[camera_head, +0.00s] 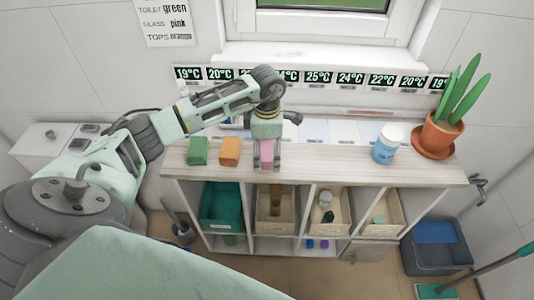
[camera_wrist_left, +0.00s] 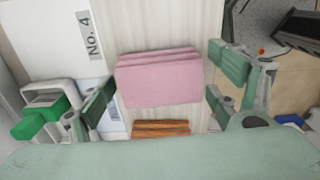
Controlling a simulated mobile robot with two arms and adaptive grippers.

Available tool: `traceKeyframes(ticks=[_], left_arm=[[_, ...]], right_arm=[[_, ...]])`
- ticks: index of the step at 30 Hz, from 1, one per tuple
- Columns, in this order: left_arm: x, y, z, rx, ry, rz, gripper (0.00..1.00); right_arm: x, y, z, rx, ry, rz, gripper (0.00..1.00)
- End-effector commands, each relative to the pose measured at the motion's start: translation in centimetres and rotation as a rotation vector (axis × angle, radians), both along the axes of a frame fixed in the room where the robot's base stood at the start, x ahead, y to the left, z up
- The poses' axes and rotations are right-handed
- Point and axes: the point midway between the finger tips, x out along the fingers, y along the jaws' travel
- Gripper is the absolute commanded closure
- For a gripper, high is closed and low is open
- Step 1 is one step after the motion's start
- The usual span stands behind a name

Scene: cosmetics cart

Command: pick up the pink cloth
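The pink cloth (camera_head: 267,150) is a small folded stack on the cart's wooden top. It also shows in the left wrist view (camera_wrist_left: 158,80), flat and layered, between the fingers. My left gripper (camera_head: 267,163) is directly over it, pointing down. In the wrist view the fingers of this gripper (camera_wrist_left: 165,88) are wide apart, one on each side of the cloth, with a visible gap to it. My right gripper is in neither view.
An orange cloth (camera_head: 229,151) and a green cloth (camera_head: 198,151) lie to the left of the pink one. The top between pink cloth and jar is mostly clear. Bins (camera_head: 222,204) fill the shelves below.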

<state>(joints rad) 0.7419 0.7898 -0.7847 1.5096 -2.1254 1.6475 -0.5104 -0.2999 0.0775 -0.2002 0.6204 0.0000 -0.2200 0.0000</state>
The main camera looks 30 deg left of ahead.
Motion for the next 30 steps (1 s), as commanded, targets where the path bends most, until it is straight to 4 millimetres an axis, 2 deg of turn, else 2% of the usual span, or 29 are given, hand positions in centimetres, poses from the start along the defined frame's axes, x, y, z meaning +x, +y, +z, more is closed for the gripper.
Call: traceKeyframes(ticks=[1,12,23,26,30], left_arm=[[0.0,0.0,0.0,0.0,0.0,0.0,0.25],[0.0,0.0,0.0,-0.001,-0.001,0.0,0.56],[0.1,0.0,0.7,-0.001,-0.004,0.0,0.56],[0.1,0.0,1.7,0.0,-0.005,0.0,0.56],[0.2,0.0,4.1,0.001,-0.008,-0.001,0.56]], right_arm=[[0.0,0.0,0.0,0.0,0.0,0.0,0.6],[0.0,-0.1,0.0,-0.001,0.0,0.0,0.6],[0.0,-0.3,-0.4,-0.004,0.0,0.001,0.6],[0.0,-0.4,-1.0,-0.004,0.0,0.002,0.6],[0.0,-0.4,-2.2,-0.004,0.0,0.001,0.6]])
